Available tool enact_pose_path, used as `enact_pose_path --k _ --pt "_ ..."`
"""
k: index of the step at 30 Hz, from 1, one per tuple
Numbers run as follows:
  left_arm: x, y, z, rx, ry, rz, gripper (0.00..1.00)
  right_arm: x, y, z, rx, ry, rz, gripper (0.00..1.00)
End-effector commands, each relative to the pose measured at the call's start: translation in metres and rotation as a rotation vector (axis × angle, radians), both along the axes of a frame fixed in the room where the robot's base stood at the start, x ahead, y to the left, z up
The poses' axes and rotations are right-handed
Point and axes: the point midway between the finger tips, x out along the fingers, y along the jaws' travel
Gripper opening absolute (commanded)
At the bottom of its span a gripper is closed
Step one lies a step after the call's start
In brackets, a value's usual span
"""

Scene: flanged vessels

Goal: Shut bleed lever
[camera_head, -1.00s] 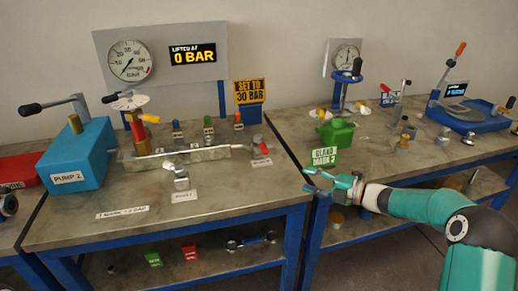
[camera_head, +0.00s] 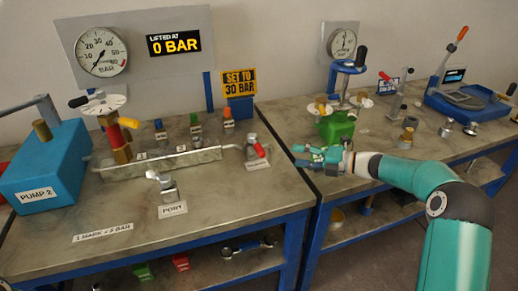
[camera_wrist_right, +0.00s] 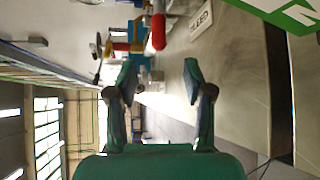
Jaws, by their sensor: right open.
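The bleed lever (camera_head: 258,151) has a red handle and sits on a small metal valve at the right end of the manifold on the left bench. Its red handle also shows in the right wrist view (camera_wrist_right: 158,32), beside the "BLEED" label (camera_wrist_right: 201,18). My right gripper (camera_head: 298,156) is open and empty, to the right of the lever and apart from it. In the right wrist view its two fingers (camera_wrist_right: 160,75) are spread, with the red handle beyond them. My left gripper is not in view.
A green block (camera_head: 336,128) stands behind my right gripper on the right bench. The left bench's front right is clear.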

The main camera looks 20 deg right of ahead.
Motion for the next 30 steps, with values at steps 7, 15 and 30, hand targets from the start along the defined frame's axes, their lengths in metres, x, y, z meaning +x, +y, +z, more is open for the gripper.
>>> enact_pose_path --k 7,15,30 --pt "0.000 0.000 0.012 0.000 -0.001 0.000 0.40 0.039 0.044 -0.009 0.002 0.001 0.011 0.51" --pt "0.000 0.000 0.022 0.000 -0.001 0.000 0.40 0.076 0.083 -0.019 0.001 0.001 0.011 0.51" --pt "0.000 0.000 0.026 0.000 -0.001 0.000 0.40 0.095 0.101 -0.025 0.001 0.000 0.008 0.51"
